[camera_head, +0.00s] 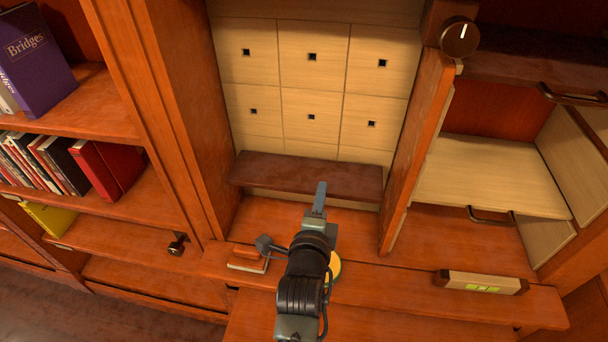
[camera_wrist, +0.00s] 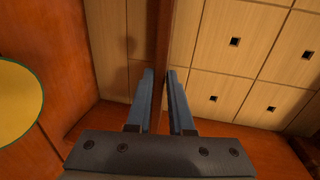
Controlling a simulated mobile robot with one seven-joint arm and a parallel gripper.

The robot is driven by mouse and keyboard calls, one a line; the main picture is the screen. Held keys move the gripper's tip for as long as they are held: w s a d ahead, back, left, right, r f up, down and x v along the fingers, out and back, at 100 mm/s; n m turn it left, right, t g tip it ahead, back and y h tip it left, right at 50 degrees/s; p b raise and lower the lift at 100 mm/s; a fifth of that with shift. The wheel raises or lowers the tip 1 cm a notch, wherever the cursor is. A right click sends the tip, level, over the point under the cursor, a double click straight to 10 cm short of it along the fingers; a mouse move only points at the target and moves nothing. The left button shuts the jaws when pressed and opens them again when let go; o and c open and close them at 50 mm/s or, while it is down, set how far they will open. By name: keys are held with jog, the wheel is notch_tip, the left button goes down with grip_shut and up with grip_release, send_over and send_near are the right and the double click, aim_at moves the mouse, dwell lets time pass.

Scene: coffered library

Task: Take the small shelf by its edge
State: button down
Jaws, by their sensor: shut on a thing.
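The small shelf (camera_head: 300,178) is a dark reddish-brown board across the lower part of a niche, in front of a pale panelled back. In the wrist view the shelf (camera_wrist: 163,40) shows edge-on as a narrow brown strip. My gripper (camera_head: 321,188) reaches its front edge right of the middle. In the wrist view the two fingers of my gripper (camera_wrist: 161,78) lie one on each side of the board, shut on its edge. The fingers hide a part of the edge.
Pale panels (camera_head: 312,90) with small square holes back the niche. Orange wooden uprights (camera_head: 185,110) flank it. A yellow round thing (camera_head: 335,267) and a small orange-and-white block (camera_head: 247,260) are on the ledge below. A pale bar (camera_head: 482,283) with green marks lies to the right.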

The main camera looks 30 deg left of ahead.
jog(key=shift+r, duration=0.35)
jog(key=shift+s+p, duration=0.15)
jog(key=shift+p, duration=0.15)
jog(key=f+p+v, duration=0.2)
jog(key=p+v, duration=0.2)
jog(key=v, duration=1)
jog(key=shift+s+f, duration=0.25)
jog(key=shift+f, duration=0.05)
jog(key=shift+d, duration=0.15)
